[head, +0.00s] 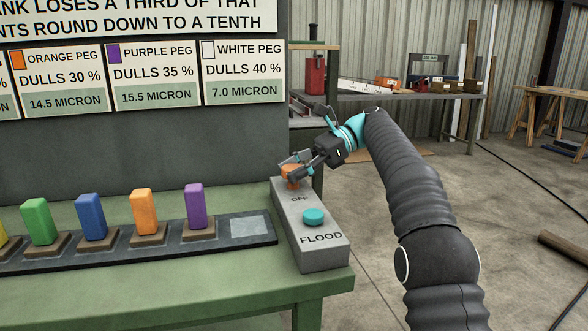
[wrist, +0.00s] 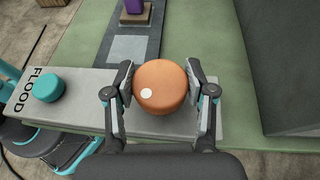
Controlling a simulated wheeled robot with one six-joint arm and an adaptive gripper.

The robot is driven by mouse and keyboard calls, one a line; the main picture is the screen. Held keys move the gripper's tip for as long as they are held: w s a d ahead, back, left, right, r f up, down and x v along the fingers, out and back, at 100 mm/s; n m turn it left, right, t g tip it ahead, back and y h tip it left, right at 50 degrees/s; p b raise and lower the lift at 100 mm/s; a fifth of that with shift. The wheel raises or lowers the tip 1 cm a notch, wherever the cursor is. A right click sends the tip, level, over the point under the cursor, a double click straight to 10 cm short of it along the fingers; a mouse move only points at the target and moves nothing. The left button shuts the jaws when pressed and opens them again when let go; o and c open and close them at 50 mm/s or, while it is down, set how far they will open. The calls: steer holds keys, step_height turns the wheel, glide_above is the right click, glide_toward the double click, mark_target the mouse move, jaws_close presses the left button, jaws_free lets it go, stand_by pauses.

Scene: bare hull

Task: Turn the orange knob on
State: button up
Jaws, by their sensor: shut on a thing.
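The orange knob (wrist: 161,86) is a round cap with a white dot on its top, at the far end of a grey control box (head: 314,247). In the head view the knob (head: 291,172) is partly hidden by my gripper (head: 294,168). In the wrist view my gripper (wrist: 160,88) has one finger pad on each side of the knob and is shut on it. The white dot lies toward the lower left of the knob's top in the wrist view. "OFF" is printed on the box beside the knob.
A teal knob (head: 314,216) marked "FLOOD" sits on the same box. A dark rack (head: 262,240) with several coloured pegs stands on the green bench (head: 180,291) to the left. A grey panel with signs (head: 243,75) rises behind. Open floor lies to the right.

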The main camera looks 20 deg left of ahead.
steer(key=shift+w+r, duration=0.1)
stand_by(0.5)
steer(key=o, duration=1.2)
steer(key=shift+c, duration=0.2)
